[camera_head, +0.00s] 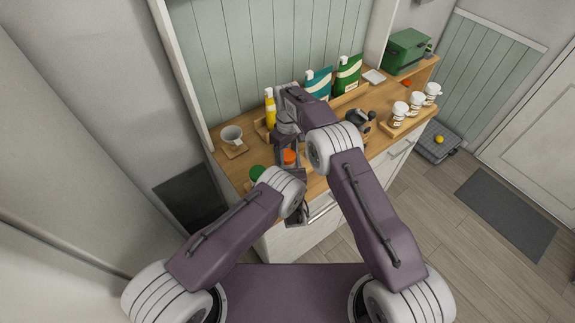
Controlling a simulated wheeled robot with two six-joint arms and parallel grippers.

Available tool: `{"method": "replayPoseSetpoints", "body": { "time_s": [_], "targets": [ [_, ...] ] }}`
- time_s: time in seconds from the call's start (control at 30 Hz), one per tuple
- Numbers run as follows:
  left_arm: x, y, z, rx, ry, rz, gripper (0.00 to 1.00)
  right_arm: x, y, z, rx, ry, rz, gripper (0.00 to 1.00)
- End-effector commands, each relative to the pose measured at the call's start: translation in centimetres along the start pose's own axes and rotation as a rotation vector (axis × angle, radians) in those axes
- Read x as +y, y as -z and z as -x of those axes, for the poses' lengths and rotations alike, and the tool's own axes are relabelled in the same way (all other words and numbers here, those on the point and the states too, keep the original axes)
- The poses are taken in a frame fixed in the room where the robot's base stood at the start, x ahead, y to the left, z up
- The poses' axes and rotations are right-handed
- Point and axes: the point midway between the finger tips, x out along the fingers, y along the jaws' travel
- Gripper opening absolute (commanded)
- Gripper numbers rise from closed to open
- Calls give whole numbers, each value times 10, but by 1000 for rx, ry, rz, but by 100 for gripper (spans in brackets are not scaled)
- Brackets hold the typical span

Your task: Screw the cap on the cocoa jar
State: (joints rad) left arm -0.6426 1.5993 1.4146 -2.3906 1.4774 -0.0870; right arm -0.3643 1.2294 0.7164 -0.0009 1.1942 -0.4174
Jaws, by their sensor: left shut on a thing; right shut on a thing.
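An orange-red cap (289,156) shows near the front edge of the wooden counter, between my two grippers. My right gripper (288,150) reaches down from above and is shut on the cap. My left gripper (292,178) is low beside it and is shut on what appears to be the cocoa jar, directly under the cap. The jar's body is mostly hidden by my gripper and wrist. Whether the cap touches the jar's rim or is threaded on it cannot be told.
A green lid (257,172) is just left of my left gripper. A white mug (231,136) stands at the left end. Several white jars (399,113) line the right side, near a dark grinder-like object (360,122).

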Motion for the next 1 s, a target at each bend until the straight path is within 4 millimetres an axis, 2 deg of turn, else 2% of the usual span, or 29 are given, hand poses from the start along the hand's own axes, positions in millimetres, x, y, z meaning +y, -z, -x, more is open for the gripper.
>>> {"method": "replayPoseSetpoints", "body": {
  "time_s": [0.2,0.4,0.5,0.67,0.7,0.73,0.77,1.0],
  "targets": [
    [0,0,0,0,-1,0,0,-1,-1,-1,-6,2,-724,2],
    [0,0,0,1,-1,0,0,-1,-1,-1,-7,0,-1338,2],
    [0,0,0,1,-1,0,0,-1,-1,-1,-7,0,-1539,2],
    [0,0,0,1,-1,0,0,-1,-1,-1,-7,0,-1540,2],
    [0,0,0,1,-1,0,0,-1,-1,-1,-7,0,-1539,62],
    [0,0,0,1,-1,0,0,-1,-1,-1,-7,0,-1539,70],
    [0,0,0,1,-1,0,0,-1,-1,-1,-6,0,-1539,73],
    [0,0,0,1,-1,0,0,0,0,-1,-4,0,-1538,73]
  ]
}}
